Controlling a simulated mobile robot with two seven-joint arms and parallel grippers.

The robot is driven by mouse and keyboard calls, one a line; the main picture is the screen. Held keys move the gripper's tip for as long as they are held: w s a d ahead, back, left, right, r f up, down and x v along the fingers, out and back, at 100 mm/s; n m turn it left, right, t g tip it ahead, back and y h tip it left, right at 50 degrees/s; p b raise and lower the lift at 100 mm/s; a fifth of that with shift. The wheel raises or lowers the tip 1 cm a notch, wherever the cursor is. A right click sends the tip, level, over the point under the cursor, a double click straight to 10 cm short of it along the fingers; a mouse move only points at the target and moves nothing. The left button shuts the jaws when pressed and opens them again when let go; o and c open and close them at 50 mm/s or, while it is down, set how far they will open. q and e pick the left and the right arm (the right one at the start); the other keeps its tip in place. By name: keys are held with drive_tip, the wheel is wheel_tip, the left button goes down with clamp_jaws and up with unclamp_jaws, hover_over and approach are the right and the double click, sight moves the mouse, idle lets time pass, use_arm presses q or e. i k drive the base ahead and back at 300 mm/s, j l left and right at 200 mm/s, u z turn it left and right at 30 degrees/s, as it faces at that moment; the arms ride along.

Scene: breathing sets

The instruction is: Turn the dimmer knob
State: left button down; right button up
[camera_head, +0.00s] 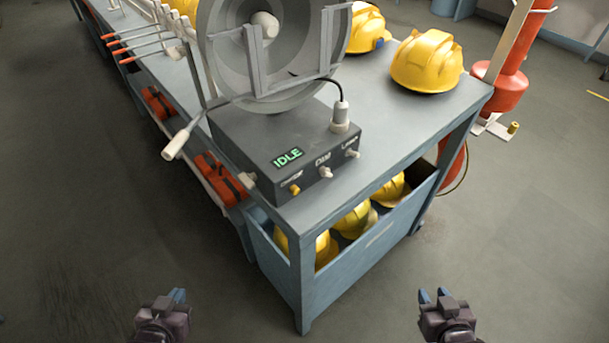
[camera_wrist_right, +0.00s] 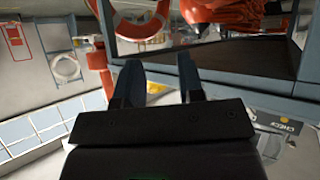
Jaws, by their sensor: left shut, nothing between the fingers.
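A dark grey control box (camera_head: 240,140) sits on the front corner of the bench, with a green "IDLE" display (camera_head: 287,157). Its front has a yellow knob (camera_head: 295,190), a pale middle knob (camera_head: 326,172) whose label looks like "DIM", and a pale right knob (camera_head: 352,154). My left gripper (camera_head: 178,295) is shut and empty, low at the left, well apart from the box. My right gripper (camera_head: 433,295) is open and empty, low at the right, also away from the box. Its spread fingers show in the right wrist view (camera_wrist_right: 160,72); no knob shows there.
A large round grey lamp (camera_head: 225,60) stands on the box. Yellow helmets (camera_head: 427,62) lie on the bench (camera_head: 400,125) and in the blue bin (camera_head: 350,265) below. A white-handled lever (camera_head: 176,145) sticks out left. The floor around both grippers is clear.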

sight(325, 171)
drive_tip(key=j, duration=1.35)
